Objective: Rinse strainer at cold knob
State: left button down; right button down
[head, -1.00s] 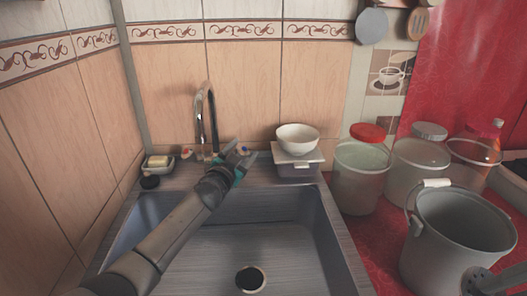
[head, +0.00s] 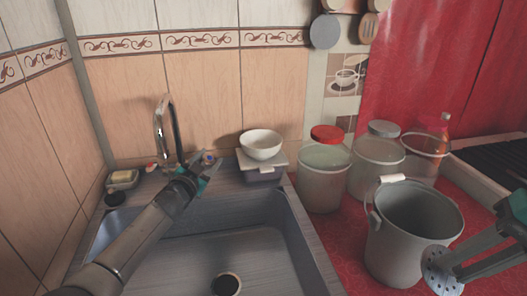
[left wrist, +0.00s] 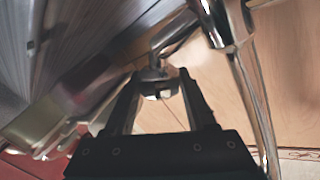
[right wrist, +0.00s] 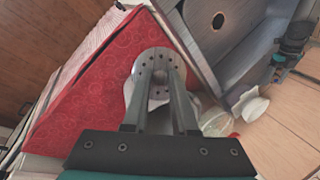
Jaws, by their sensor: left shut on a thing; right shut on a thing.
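My left gripper (head: 204,167) is at the tap (head: 166,130), behind the sink. It is shut on the cold knob (head: 209,157), which has a blue mark; the left wrist view shows a round metal knob (left wrist: 156,88) between the fingers. The knob with the red mark (head: 151,167) is left of the tap. My right gripper (right wrist: 160,108) is shut on the strainer (right wrist: 158,70), a grey round head with holes. In the head view the strainer (head: 437,268) is low at the right, in front of the bucket. No water stream shows at the spout.
The sink (head: 270,255) has a dark drain (head: 226,284). A grey bucket (head: 410,235) stands on the red oilcloth (head: 335,235) right of it. Behind are several lidded containers (head: 323,175) and a white bowl (head: 262,144) on a box. A soap dish (head: 123,179) is at the left.

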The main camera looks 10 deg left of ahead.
pick_arm(q)
jog(key=p, duration=0.1)
jog(key=m+g+h+p, duration=0.1)
jog(key=p, duration=0.1)
jog(key=shift+r+h, duration=0.2)
jog(key=shift+h, duration=0.1)
pick_arm(e)
notch_tip(320, 180, up, 4)
jog(key=shift+f, duration=0.15)
pick_arm(q)
jog(key=c, duration=1.6)
grip_release()
jog(key=shift+d+f+m+g+h+p, duration=0.1)
jog(key=shift+f+m+g+h+p, duration=0.25)
jog(key=shift+m+h+p, duration=0.3)
pick_arm(e)
jog(key=shift+r, duration=0.75)
pick_arm(q)
jog(key=c, duration=1.6)
grip_release()
jog(key=shift+r, duration=0.1)
jog(key=shift+c, duration=1.1)
grip_release()
